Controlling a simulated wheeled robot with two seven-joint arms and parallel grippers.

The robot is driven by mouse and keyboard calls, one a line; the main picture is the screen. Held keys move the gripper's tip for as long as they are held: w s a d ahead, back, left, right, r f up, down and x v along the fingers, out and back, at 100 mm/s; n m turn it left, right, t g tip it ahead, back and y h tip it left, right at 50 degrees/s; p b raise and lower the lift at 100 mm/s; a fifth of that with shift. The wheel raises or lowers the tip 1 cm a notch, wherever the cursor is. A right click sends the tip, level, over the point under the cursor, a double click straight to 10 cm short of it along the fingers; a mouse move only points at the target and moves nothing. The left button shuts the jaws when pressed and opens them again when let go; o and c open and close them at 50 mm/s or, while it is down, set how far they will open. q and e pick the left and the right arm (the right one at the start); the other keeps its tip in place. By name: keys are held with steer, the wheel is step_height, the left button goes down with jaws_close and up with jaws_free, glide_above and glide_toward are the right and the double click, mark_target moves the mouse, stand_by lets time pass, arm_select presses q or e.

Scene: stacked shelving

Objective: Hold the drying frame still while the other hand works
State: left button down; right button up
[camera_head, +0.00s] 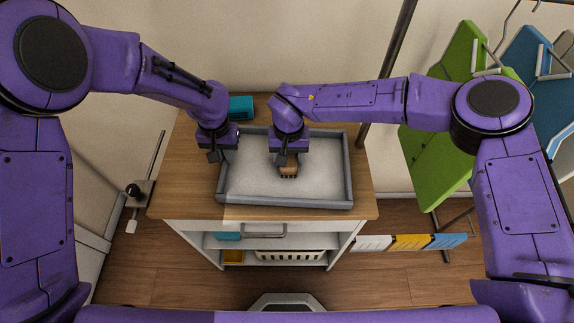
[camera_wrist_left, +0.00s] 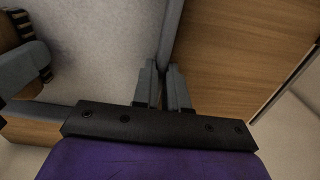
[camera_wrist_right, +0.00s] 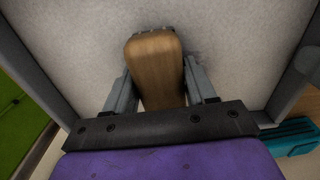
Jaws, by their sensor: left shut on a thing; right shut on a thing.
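The drying frame (camera_head: 285,202) is a grey-rimmed rectangle with a pale, speckled inner surface, lying on the wooden cabinet top. My left gripper (camera_head: 215,155) is shut on the frame's left rim near its far corner; in the left wrist view the rim (camera_wrist_left: 172,45) runs between the fingers (camera_wrist_left: 165,88). My right gripper (camera_head: 288,165) is shut on a wooden block-like brush (camera_wrist_right: 155,70) with dark bristles along its far end. The brush (camera_head: 288,172) is over the middle of the inner surface. Whether its bristles touch that surface is unclear.
The wooden top (camera_head: 180,190) has bare room left of the frame. A teal box (camera_head: 241,107) stands behind the frame's far left corner. Shelves below hold a white basket (camera_head: 290,256). Green panels (camera_head: 440,140) hang at the right, near a dark pole (camera_head: 388,75).

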steer(key=shift+w+f, duration=0.1)
steer(key=shift+w, duration=0.3)
steer(key=shift+s+d, duration=0.1)
steer(key=shift+s, duration=1.45)
steer(key=shift+w, duration=1.6)
steer(key=shift+s, duration=1.65)
steer(key=shift+w, duration=1.6)
steer(key=shift+s, duration=1.55)
steer(key=shift+w, duration=1.55)
steer(key=shift+s, duration=1.7)
steer(key=shift+w, duration=0.15)
